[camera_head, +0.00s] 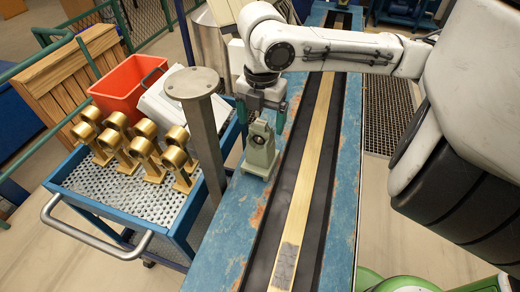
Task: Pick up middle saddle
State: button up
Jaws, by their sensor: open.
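A grey-green saddle (261,156) stands upright on the left part of the blue bench (343,180), beside the dark rail strip. It is the only saddle I can make out. My gripper (262,114) points down over it from the end of my white arm. The jaws are open, with one finger to the left and one to the right of the saddle's upper part. Whether either finger touches the saddle cannot be told from this view. My gripper hides part of the bench behind the saddle.
A grey post with a round top (192,82) stands close left of the saddle. A blue cart (130,204) at left holds several brass fittings (152,129), an orange bin (118,86) and a whitish box (164,105). A pale strip (308,170) runs along the bench.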

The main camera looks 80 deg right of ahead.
aim_at(261, 134)
jog(key=f, duration=0.3)
jog(key=shift+a+f, duration=0.35)
jog(key=shift+a, duration=0.05)
jog(key=shift+f, duration=0.55)
jog(key=shift+c, duration=0.3)
grip_shut()
jog(key=shift+r, duration=0.1)
